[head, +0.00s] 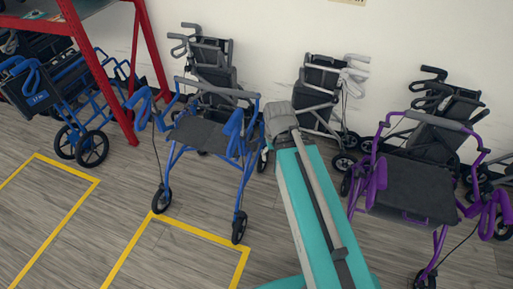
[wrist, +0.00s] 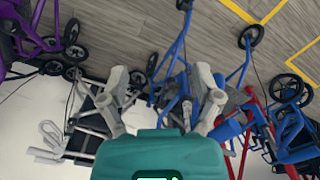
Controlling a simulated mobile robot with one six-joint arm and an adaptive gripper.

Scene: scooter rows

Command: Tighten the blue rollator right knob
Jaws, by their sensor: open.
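The blue rollator (head: 203,131) stands unfolded in the middle of the head view, with a dark seat, blue handles and black wheels. Its right knob is too small to make out. My teal arm passes just right of it, and my gripper is hidden in the head view. In the wrist view my gripper (wrist: 160,92) is open, its two grey fingers apart with nothing between them. The blue rollator (wrist: 178,52) shows upside down beyond the fingers, partly covered by the right finger. I cannot tell the gap between them.
A purple rollator (head: 415,187) stands right of my arm. Grey folded rollators (head: 212,62) line the wall. A red rack (head: 117,84) and another blue walker (head: 42,97) are at the left. Yellow lines mark free floor (head: 60,235) in front.

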